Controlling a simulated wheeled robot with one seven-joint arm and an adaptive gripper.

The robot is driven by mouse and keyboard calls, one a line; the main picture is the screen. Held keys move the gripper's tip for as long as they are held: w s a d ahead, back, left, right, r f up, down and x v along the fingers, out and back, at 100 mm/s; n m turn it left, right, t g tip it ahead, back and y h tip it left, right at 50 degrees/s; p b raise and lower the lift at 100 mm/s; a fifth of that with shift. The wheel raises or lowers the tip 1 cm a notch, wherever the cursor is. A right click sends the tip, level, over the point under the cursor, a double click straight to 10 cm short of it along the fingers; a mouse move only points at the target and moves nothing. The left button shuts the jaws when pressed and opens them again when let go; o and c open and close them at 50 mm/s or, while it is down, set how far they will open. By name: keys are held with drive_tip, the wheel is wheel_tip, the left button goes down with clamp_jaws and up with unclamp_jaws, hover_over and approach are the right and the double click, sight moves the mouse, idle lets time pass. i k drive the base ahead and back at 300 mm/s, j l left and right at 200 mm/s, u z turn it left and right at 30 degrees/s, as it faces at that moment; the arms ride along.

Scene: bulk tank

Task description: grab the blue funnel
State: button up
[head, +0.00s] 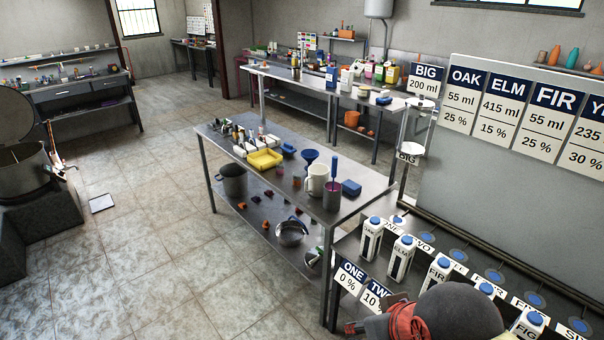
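The blue funnel (309,157) is on the steel table in the middle of the room, towards its right half. Its wide mouth faces up and its stem points down; I cannot tell what supports it. A white jug (317,180) stands just in front of it, close by. My gripper (352,328) shows only partly at the bottom edge, low and well apart from the funnel, in front of the table's near right end. My own arm covers part of it, and its finger opening cannot be made out.
Labelled cartons (401,257) line a bench at right.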

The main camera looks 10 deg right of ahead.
sight(310, 155)
drive_tip(key=i+j+z, duration=0.25)
drive_tip(key=i+j, duration=0.15)
drive_tip(key=i, duration=0.25)
drive_tip(key=i+j+z, duration=0.25)
drive_tip(key=i+j, duration=0.25)
drive_tip(key=i, duration=0.15)
drive_tip(key=i+j+z, duration=0.2)
drive_tip(key=i, duration=0.25)
drive_tip(key=i+j+z, duration=0.2)
drive_tip(key=i, duration=0.25)
drive_tip(key=l, duration=0.15)
